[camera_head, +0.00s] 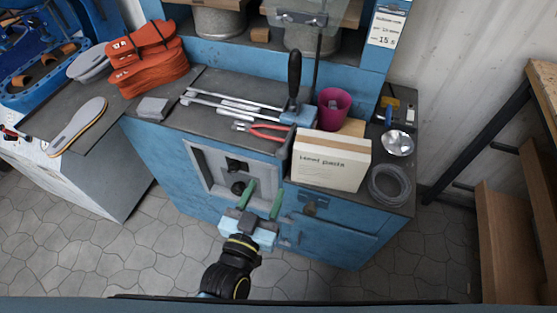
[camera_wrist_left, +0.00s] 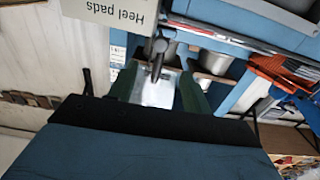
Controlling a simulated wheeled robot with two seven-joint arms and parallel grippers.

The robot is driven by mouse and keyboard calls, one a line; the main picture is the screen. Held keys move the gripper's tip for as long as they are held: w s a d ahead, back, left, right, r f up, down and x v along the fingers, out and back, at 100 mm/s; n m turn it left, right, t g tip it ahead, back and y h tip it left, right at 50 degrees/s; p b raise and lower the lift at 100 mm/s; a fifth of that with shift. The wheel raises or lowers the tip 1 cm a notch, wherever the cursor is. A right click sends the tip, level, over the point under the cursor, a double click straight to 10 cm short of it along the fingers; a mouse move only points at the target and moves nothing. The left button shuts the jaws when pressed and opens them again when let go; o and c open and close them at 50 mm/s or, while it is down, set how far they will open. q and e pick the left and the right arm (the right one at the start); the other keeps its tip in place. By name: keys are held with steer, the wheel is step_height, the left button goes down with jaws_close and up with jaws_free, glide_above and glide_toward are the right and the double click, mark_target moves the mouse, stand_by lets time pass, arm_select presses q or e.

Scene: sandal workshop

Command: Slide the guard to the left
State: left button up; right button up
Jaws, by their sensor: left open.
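The guard (camera_head: 338,10) appears to be the clear plate at the top of the head view, in front of the grey wheel drums. A grey bar (camera_head: 300,18) crosses its lower part. A pale plate between the fingers in the left wrist view may be the same guard, but I cannot be sure. My left gripper (camera_head: 262,198) is open and empty, with two green fingers, in front of the blue cabinet and well below the guard. Its fingers also show in the left wrist view (camera_wrist_left: 158,88). My right gripper is out of view.
A black-handled lever (camera_head: 294,75) stands upright on the bench between gripper and guard. The Heel pads box (camera_head: 330,165), a magenta cup (camera_head: 333,107) and red pliers (camera_head: 265,132) are near it. Orange sandal parts (camera_head: 148,60) lie left. The floor before the cabinet is clear.

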mark_target(280, 157)
arm_select(q)
steer(key=b+x, duration=0.1)
steer(key=x, duration=0.9)
steer(key=shift+f, duration=0.1)
jaws_close()
